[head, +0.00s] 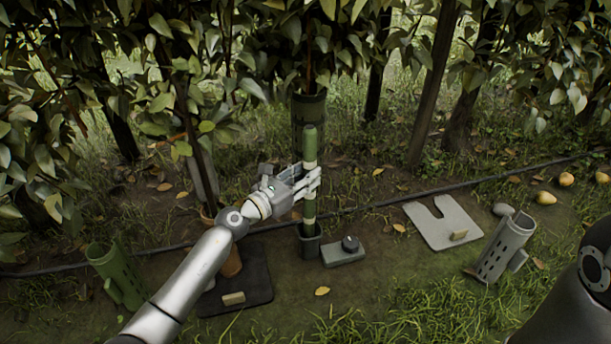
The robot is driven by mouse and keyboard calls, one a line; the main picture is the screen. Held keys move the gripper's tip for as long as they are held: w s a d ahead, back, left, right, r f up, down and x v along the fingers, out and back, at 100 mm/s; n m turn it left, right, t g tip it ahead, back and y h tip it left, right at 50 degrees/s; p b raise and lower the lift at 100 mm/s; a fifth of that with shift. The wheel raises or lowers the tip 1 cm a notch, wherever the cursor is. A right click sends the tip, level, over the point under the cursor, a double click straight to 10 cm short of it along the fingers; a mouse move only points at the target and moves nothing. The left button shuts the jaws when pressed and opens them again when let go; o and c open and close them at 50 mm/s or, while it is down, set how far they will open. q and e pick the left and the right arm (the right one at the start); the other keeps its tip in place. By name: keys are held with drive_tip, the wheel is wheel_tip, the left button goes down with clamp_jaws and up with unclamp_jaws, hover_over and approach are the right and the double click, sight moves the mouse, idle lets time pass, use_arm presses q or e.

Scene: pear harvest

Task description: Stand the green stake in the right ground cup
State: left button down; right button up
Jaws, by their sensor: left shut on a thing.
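The green stake (310,145), with pale bands, stands upright in the middle of the head view. My left gripper (307,184) is shut on it around its middle, coming from the left. The stake's lower end meets the mouth of a small dark ground cup (310,247) and is hidden there. How deep it sits inside cannot be told. My right gripper is out of the picture; only part of my right arm shows at the right edge.
A grey block with a dark knob (344,251) lies right of the cup. A pale notched plate (443,222) and a grey slotted tube (504,248) are further right. A green slotted tube (115,272) and dark mat (255,283) are left. Pears (545,198) lie far right.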

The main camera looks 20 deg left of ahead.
use_arm(q)
drive_tip(key=shift+f+b, duration=1.4)
drive_tip(key=shift+f, duration=0.3)
drive_tip(key=c, duration=1)
unclamp_jaws()
drive_tip(key=shift+c, duration=0.2)
drive_tip(key=shift+f, duration=0.1)
drive_tip(key=v, duration=0.7)
